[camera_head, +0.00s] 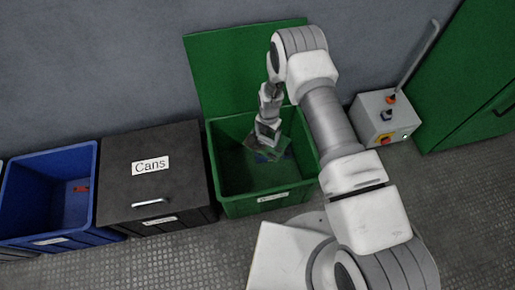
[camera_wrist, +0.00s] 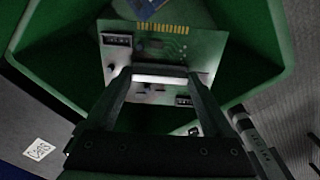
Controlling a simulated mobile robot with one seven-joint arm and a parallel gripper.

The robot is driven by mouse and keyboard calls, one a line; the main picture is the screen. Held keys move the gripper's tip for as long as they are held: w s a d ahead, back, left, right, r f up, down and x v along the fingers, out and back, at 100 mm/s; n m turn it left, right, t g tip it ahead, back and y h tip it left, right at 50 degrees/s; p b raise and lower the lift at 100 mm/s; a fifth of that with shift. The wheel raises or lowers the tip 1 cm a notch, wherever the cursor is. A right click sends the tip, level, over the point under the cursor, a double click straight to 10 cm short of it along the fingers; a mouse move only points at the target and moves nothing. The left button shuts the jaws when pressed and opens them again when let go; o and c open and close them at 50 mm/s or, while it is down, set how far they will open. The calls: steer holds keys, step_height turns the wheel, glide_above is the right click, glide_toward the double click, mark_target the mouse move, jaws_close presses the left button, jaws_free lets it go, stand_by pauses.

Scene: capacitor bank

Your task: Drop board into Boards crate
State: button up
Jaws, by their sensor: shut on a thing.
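The board (camera_wrist: 180,48) is a green circuit board with gold edge contacts and dark connectors. My gripper (camera_wrist: 160,78) is shut on it in the wrist view. In the head view, my gripper (camera_head: 267,136) reaches down into the open green crate (camera_head: 236,207), and the board (camera_head: 284,149) hangs in the crate's opening, between its walls. The crate's front label is too small to read. The green crate wall (camera_wrist: 252,25) also surrounds the board in the wrist view. I cannot tell the gap between board and crate floor.
The green lid (camera_head: 225,75) stands open behind the crate. A black crate (camera_head: 170,185) with a closed lid marked "Cans" is to its left. Further left is an open blue crate (camera_head: 75,235) with a red item inside. A grey control box (camera_head: 372,125) stands at right.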

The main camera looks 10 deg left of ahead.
step_height(320, 180, down, 4)
steer(key=shift+f+b, duration=0.15)
steer(key=shift+b, duration=0.95)
steer(key=o, duration=1.2)
step_height(320, 180, up, 18)
steer(key=p, duration=0.5)
steer(key=shift+f, duration=0.25)
